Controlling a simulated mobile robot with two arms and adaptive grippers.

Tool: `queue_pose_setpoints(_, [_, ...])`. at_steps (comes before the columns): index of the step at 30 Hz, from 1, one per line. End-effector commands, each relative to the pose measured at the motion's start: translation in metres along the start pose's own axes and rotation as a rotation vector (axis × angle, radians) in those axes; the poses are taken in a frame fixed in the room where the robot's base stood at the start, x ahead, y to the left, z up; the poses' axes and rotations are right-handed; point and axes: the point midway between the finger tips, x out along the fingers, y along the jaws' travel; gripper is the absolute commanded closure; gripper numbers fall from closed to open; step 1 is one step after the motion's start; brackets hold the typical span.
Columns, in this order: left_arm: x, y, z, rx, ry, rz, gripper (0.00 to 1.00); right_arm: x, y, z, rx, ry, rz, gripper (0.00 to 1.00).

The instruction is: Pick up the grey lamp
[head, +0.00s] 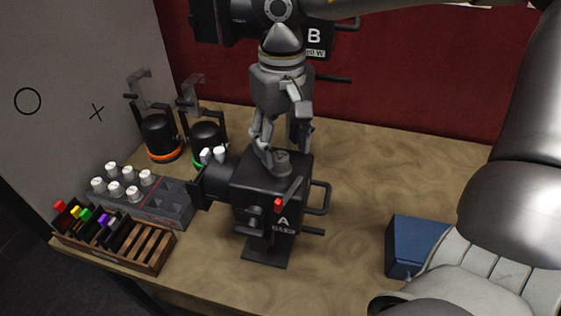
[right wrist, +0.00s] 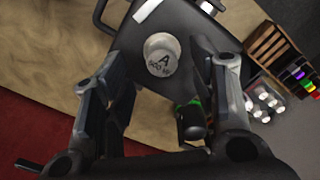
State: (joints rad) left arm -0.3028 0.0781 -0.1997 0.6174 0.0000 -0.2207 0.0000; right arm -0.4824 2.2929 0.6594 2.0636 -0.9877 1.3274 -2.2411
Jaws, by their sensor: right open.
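The grey lamp (head: 282,160) shows as a small round grey piece on top of the black housing marked A (head: 268,190). My left gripper is not in view.
A second black housing marked B (head: 318,35) is behind my gripper. A grey tray (head: 178,212) with several white bulbs and a wooden rack (head: 150,250) stand left. Two black lamps (head: 160,133) stand behind. A blue box (head: 412,248) is right; the table between is clear.

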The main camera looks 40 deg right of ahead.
Motion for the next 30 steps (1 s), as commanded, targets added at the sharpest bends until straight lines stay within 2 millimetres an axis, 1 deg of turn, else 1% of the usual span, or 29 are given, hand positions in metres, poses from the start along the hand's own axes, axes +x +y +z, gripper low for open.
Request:
queue_pose_setpoints(1, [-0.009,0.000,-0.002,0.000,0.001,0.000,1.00,0.003,-0.001,0.001,-0.001,-0.006,0.001,0.47])
queue_pose_setpoints(3, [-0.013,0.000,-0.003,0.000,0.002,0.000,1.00,0.013,-0.002,0.001,-0.001,-0.007,0.000,0.47])
queue_pose_setpoints(7, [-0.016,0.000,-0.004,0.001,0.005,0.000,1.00,0.029,-0.002,0.000,0.002,-0.003,0.000,0.47])
queue_pose_setpoints(10, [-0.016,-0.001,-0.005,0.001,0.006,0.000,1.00,0.035,-0.002,-0.001,0.002,-0.001,-0.001,0.47])
queue_pose_setpoints(16, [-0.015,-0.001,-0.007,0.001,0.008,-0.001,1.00,0.036,-0.002,-0.001,0.002,0.001,-0.001,0.47])
queue_pose_setpoints(17, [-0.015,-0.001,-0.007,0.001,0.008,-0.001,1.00,0.036,-0.002,-0.001,0.002,0.001,-0.001,0.49])
queue_pose_setpoints(28, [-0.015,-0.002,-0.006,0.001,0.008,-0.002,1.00,0.035,-0.002,-0.001,0.003,0.000,-0.001,0.97])
queue_pose_setpoints(30, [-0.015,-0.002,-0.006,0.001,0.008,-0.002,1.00,0.035,-0.002,-0.001,0.003,0.001,-0.001,0.98])
